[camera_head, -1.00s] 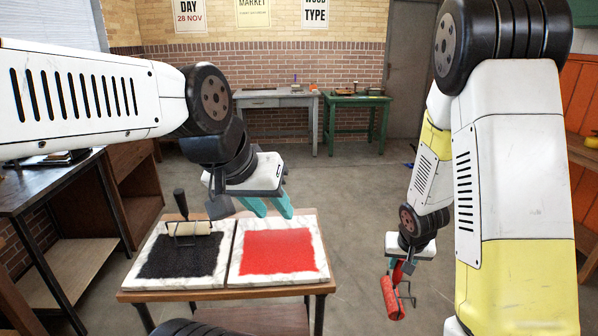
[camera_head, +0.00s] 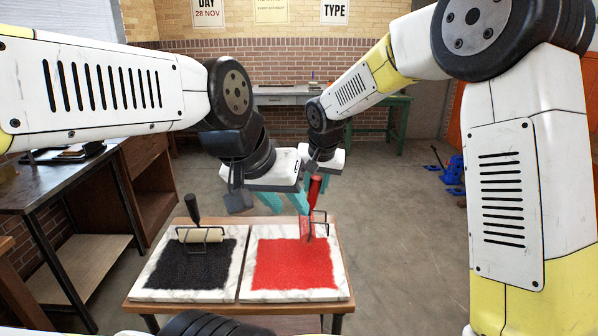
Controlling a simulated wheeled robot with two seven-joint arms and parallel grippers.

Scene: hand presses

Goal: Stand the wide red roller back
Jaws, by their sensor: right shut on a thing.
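The red roller (camera_head: 307,231) hangs from its red handle (camera_head: 315,190) above the far right part of the red ink slab (camera_head: 245,290). Its wire frame shows on the right side, and I cannot tell whether the roller touches the ink. My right gripper (camera_head: 317,178) is shut on the handle; its fingers are mostly hidden. My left gripper (camera_head: 285,202) is just left of it, with its two teal fingers apart and empty, above the far side of the slabs. The two grippers are close together in the picture.
A cream roller (camera_head: 201,235) with a black handle stands on the black ink slab (camera_head: 152,292) at left. Both slabs lie on a small wooden table (camera_head: 135,306). A dark bench (camera_head: 40,190) stands at left. Open floor (camera_head: 410,260) lies to the right.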

